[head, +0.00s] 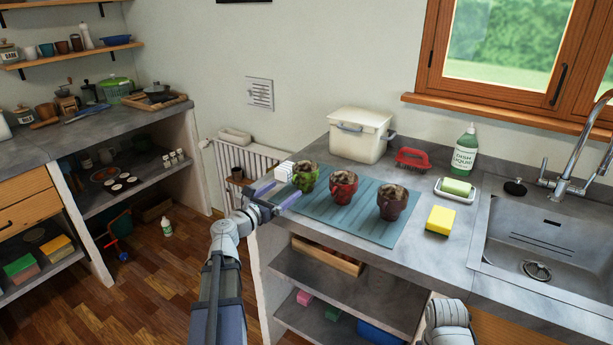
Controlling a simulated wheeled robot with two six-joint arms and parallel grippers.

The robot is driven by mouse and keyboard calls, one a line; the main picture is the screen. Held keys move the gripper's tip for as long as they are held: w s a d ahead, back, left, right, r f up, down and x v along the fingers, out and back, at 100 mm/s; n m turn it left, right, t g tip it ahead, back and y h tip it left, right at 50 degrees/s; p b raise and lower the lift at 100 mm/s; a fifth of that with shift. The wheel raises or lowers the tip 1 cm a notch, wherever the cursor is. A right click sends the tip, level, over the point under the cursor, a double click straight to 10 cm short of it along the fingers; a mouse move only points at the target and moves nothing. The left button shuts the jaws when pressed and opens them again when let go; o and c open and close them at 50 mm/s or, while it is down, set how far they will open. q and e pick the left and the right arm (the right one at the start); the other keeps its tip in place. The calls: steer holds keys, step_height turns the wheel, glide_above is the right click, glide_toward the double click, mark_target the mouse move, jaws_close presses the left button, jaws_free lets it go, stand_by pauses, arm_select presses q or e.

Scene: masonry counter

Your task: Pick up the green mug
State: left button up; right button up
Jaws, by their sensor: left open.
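The green mug (306,178) stands upright at the left end of a blue ribbed mat (330,212) on the counter, with something brown showing at its top. A red mug (343,187) and a dark brown mug (392,203) stand to its right in a row. My left gripper (287,185) is open at the left side of the green mug, with its fingers pointing toward it. I cannot tell whether a finger touches the mug. Part of my right arm shows at the bottom right, but its gripper is out of view.
Behind the mat are a cream bin (359,136) and a red brush (412,158). A dish liquid bottle (465,152), a soap dish (457,190) and a yellow sponge (440,220) stand to the right, before the sink (545,240). The counter's left edge is close to the green mug.

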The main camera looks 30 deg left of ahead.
mark_target(292, 185)
arm_select(q)
steer(key=shift+w+d+f, duration=0.1)
steer(key=shift+w+d, duration=0.05)
steer(key=shift+w, duration=1.1)
steer(key=shift+w+d, duration=0.15)
steer(key=shift+w, duration=1.15)
steer(key=shift+w+d+f, duration=0.1)
steer(key=shift+w+d, duration=0.05)
steer(key=shift+w, duration=1.1)
steer(key=shift+s, duration=0.1)
steer(key=c, duration=1.5)
